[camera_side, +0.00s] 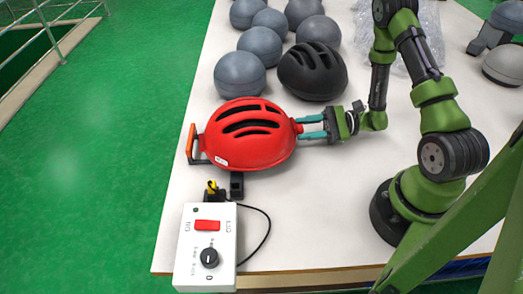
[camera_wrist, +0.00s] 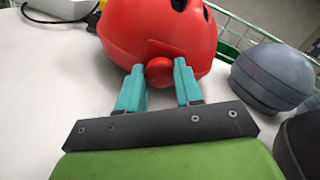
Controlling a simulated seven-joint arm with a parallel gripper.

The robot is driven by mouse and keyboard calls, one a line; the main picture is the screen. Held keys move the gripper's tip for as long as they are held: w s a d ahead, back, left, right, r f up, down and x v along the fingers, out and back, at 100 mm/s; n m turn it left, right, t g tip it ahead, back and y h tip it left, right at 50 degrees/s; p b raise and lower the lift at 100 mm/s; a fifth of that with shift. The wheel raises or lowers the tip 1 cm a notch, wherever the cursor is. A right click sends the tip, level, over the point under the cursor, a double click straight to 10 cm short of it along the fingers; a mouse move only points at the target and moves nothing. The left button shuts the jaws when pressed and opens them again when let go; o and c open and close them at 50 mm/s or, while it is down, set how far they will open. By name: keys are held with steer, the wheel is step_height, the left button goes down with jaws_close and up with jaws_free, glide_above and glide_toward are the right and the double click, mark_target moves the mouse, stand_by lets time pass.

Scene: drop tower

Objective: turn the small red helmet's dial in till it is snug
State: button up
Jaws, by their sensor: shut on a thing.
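The red helmet (camera_side: 247,148) has black vents and sits on the white table in the side view. Its red shell also shows at the top of the wrist view (camera_wrist: 165,30). The dial (camera_wrist: 159,71) is a round red knob on the helmet's edge facing me. My gripper (camera_wrist: 160,75) has teal fingers, one on each side of the dial, shut on it.
A white control box (camera_side: 207,247) with a red switch and black knob stands in front of the helmet. A black helmet (camera_side: 312,71) and several grey balls (camera_side: 240,74) stand behind it. An orange handle (camera_side: 191,140) is at the helmet's left. Clear wrap (camera_side: 430,35) lies at the back.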

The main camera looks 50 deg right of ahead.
steer(key=m, duration=1.1)
steer(key=shift+w+m, duration=0.1)
steer(key=shift+m, duration=0.2)
stand_by(0.3)
steer(key=o, duration=1.1)
steer(key=shift+c, duration=0.2)
steer(key=shift+d, duration=0.1)
steer(key=v, duration=1.7)
